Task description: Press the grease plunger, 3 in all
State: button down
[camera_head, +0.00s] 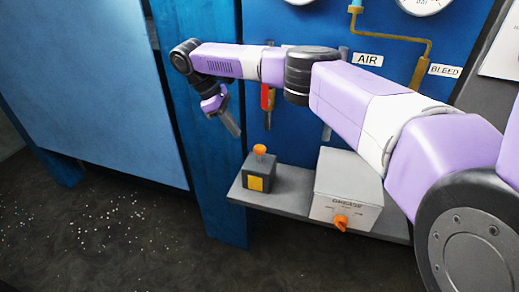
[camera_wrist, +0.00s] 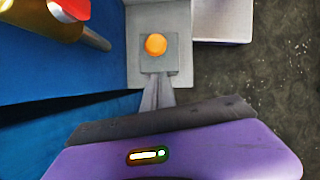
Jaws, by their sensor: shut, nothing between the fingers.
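The grease plunger appears to be the round orange knob (camera_head: 259,150) on top of a small dark box (camera_head: 261,173) with a yellow label. The knob stands up from the box; in the wrist view the knob (camera_wrist: 156,44) is seen from above. My gripper (camera_head: 234,129) is shut and empty, pointing down, above and to the left of the knob in the head view. In the wrist view the closed fingertips (camera_wrist: 157,80) lie just below the knob in the picture, over the near edge of the box. They look apart from the knob.
The box stands on a grey shelf (camera_head: 288,198). A larger light box (camera_head: 346,188) with an orange front knob stands to its right. A red valve handle (camera_head: 267,97) hangs behind, also seen in the wrist view (camera_wrist: 72,8). Blue panels (camera_head: 110,90) rise at left.

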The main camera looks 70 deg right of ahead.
jog(key=shift+w+r, duration=0.1)
jog(key=shift+r, duration=0.15)
jog(key=shift+a, duration=0.1)
